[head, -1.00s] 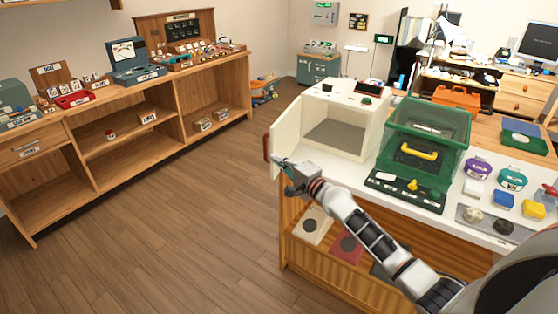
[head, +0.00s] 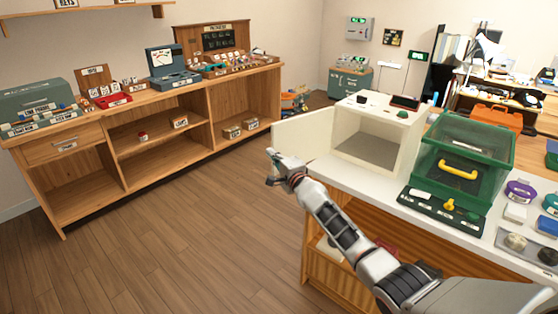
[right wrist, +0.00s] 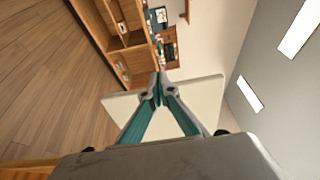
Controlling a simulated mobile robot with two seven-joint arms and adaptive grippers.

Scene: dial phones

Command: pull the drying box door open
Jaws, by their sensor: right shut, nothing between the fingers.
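The drying box (head: 378,122) is a cream box on the white counter top. Its front is open and the empty-looking grey inside shows. Its cream door (head: 303,133) stands swung wide out to the left. My right gripper (head: 272,168) is just below the door's outer left edge, its fingers shut and empty. In the right wrist view the closed teal fingertips (right wrist: 158,88) lie in front of the pale door panel (right wrist: 203,100); I cannot tell whether they touch it. The door's red handle is not visible now. My left gripper is not in view.
A green clear-walled case (head: 465,150) with a yellow handle stands right of the box, behind a dark green control panel (head: 440,212). A wooden shelf unit (head: 150,140) runs along the left wall. The wooden floor (head: 190,225) between shelf and counter is clear.

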